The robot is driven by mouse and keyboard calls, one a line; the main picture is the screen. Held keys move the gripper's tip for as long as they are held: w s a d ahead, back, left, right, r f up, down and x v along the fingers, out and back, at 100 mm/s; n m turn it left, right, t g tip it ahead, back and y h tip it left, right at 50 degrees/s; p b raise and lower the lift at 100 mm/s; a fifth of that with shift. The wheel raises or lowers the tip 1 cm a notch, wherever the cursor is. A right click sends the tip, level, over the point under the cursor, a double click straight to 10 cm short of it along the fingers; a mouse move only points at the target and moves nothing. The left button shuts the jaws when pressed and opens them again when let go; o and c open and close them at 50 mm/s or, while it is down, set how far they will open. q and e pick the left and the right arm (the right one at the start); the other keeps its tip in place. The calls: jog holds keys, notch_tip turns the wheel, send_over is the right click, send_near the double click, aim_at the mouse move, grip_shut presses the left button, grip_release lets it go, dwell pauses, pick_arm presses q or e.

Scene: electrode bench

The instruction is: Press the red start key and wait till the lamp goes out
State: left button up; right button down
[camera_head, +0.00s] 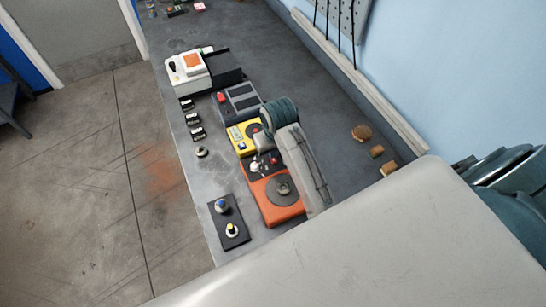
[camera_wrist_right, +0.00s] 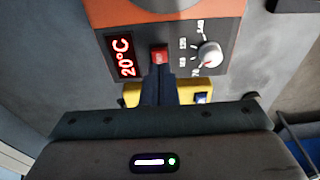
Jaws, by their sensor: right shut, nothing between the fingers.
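The orange hotplate (camera_head: 285,205) stands on the bench with its black front panel (camera_head: 262,169) facing away from me. In the right wrist view the panel carries the red key (camera_wrist_right: 160,54), a display (camera_wrist_right: 123,56) reading 20°C in red and a white dial knob (camera_wrist_right: 210,54). My right gripper (camera_wrist_right: 158,72) is shut and empty. Its fingertips are right at the red key and overlap its lower edge; I cannot tell whether they touch it. It also shows over the panel in the head view (camera_head: 262,147). I cannot make out a separate lamp. My left gripper is out of view.
A yellow device (camera_head: 239,138) stands close behind the hotplate, under my gripper. Beyond it are a grey device (camera_head: 237,104) and a white one (camera_head: 188,69). A dark plate with two knobs (camera_head: 233,241) lies at the left. The bench's far end has free room.

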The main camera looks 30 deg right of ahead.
jog(key=shift+f, duration=0.8)
jog(key=shift+r+p, duration=0.4)
jog(key=shift+r, duration=2.65)
